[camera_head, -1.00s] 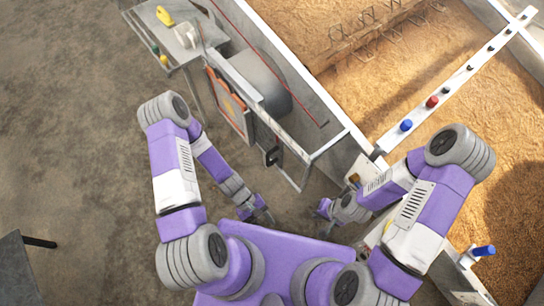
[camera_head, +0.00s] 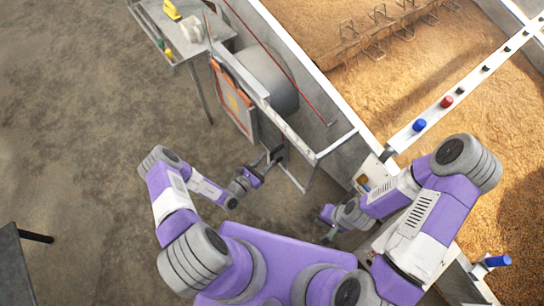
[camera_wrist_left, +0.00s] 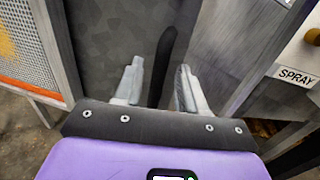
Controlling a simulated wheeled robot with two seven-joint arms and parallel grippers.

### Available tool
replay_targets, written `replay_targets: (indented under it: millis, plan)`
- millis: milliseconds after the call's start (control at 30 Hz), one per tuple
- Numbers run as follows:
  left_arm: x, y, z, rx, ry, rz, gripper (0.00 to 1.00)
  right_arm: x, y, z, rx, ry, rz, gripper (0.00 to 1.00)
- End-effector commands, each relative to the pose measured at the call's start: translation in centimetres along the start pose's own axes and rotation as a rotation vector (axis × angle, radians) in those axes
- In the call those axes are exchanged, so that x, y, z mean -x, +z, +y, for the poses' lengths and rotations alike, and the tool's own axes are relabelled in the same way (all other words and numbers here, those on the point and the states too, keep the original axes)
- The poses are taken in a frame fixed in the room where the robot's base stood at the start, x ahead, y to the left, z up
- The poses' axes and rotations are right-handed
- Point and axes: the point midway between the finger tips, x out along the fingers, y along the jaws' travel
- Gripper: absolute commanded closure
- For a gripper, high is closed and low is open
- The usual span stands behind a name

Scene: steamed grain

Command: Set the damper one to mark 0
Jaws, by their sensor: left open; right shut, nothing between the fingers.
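A dark, slim lever (camera_wrist_left: 163,62), which looks like the damper handle, stands between the two fingers in the left wrist view. I cannot tell whether either finger touches it. My left gripper (camera_wrist_left: 158,84) is open around it. In the head view, my left gripper (camera_head: 268,161) is at the lower end of the white marked rail (camera_head: 285,128), largely covering the lever there. The mark at which the damper stands cannot be read. My right gripper (camera_head: 326,222) is shut and empty, low beside the grain bed's wall, away from the rail.
An orange-framed panel (camera_head: 233,97) hangs beside a grey drum (camera_head: 270,82). A plate labelled SPRAY (camera_wrist_left: 297,76) is close on the right in the left wrist view. A side table (camera_head: 180,30) stands at upper left. The floor to the left is open.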

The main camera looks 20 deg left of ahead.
Motion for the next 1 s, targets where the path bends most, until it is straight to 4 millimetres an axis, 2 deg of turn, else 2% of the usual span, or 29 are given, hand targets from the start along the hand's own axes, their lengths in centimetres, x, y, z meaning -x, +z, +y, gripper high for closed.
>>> replay_targets:
  millis: [33, 200, 567, 600, 867, 1000]
  plan:
    - [-0.9, -0.1, 0.0, -0.001, -0.002, -0.002, 0.60, -0.4, 0.0, 0.2, 0.000, 0.000, 0.000, 1.00]
    - [-3.0, -0.1, -0.1, -0.001, -0.004, -0.001, 0.60, -0.9, 0.0, 0.3, 0.000, 0.000, 0.000, 1.00]
    - [-3.8, 0.0, -0.1, 0.001, -0.003, 0.001, 0.60, -1.0, 0.0, 0.4, 0.000, 0.000, 0.000, 1.00]
    - [-3.8, 0.0, -0.1, 0.001, -0.003, 0.001, 0.61, -1.0, 0.0, 0.4, 0.000, 0.000, 0.000, 1.00]
    - [-3.8, 0.0, -0.1, 0.001, -0.003, 0.001, 1.00, -1.0, 0.0, 0.4, 0.000, 0.000, 0.000, 1.00]
    - [-3.8, 0.0, -0.1, 0.001, -0.004, 0.001, 1.00, -1.0, 0.0, 0.4, 0.000, 0.000, 0.000, 1.00]
